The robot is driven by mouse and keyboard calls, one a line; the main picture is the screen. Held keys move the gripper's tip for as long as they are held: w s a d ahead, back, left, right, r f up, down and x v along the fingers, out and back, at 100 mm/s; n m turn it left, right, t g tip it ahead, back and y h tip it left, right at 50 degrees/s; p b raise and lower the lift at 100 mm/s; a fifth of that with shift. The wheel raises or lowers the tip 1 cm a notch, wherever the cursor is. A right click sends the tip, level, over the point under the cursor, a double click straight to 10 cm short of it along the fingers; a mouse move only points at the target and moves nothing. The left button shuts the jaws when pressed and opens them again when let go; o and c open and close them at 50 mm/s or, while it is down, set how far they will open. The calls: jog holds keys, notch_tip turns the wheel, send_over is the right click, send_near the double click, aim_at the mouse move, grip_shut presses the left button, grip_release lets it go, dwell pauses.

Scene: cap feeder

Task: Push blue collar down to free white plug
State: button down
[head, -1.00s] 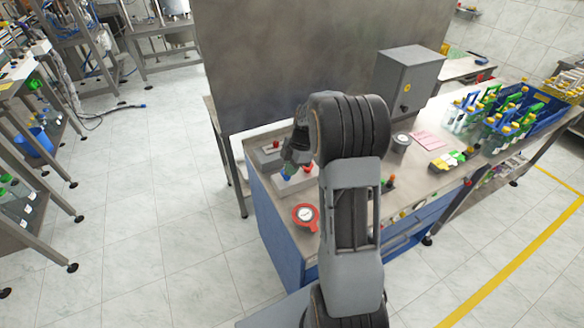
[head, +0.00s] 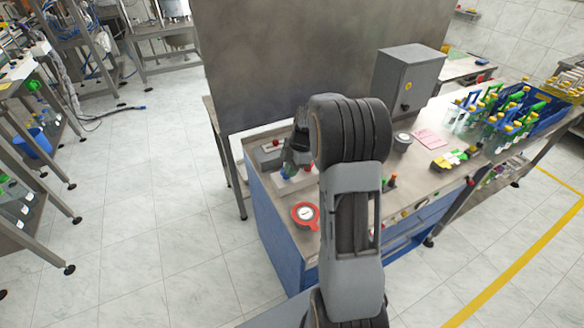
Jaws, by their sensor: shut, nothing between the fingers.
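A small blue part (head: 284,177), which looks like the blue collar, shows on a light grey block (head: 282,187) at the near left of the workbench. My gripper (head: 289,169) is shut and empty, pointing down just above and beside the blue part. I cannot tell whether it touches the part. The white plug cannot be made out; the gripper and the small size hide it.
A red-rimmed dial (head: 305,214) lies in front of the block. A grey box with a red knob (head: 270,150) is behind it. A grey cabinet (head: 405,85), a pink sheet (head: 430,139) and a blue bottle crate (head: 520,110) stand to the right.

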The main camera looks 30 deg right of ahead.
notch_tip(320, 180, up, 4)
jog(key=shift+r+p, duration=0.2)
jog(key=shift+p, duration=0.95)
jog(key=b+v, duration=0.1)
jog(key=v, duration=0.8)
jog(key=shift+r+b, duration=0.25)
jog(key=shift+b, duration=0.05)
jog(key=shift+d, duration=0.1)
